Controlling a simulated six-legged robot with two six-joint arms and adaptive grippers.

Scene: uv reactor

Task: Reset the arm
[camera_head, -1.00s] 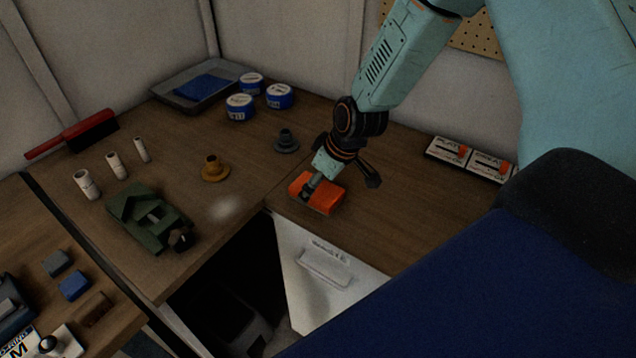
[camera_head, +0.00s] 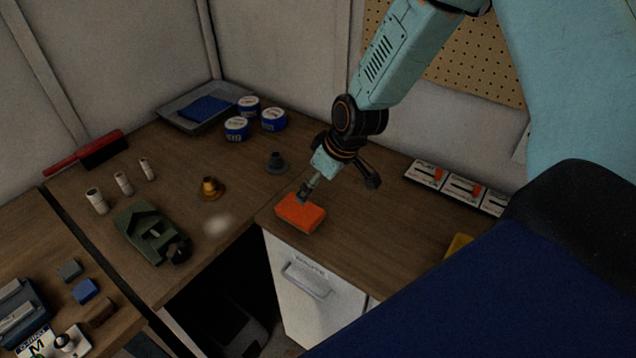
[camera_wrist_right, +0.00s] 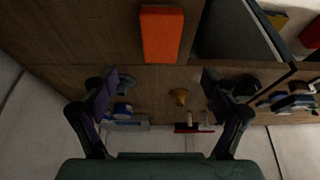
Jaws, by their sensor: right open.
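An orange block (camera_head: 300,214) lies on the wooden counter near the corner above a white drawer. My right arm comes in from the upper right. Its gripper (camera_head: 338,186) hangs at the block; one fingertip overlaps the block's top in the head view, and I cannot tell whether it touches. In the right wrist view the right gripper (camera_wrist_right: 160,98) has its two dark fingers wide apart with nothing held. There the orange block (camera_wrist_right: 161,34) is ahead of the fingers, not between them. My left gripper is not in view.
A green tool (camera_head: 152,236), brass fitting (camera_head: 211,189), grey fitting (camera_head: 277,163) and several blue-and-white cans (camera_head: 236,129) stand on the left counter. A red-handled brush (camera_head: 98,150) lies behind. Switch panels (camera_head: 424,173) line the right wall. A dark gap separates the counters below the corner.

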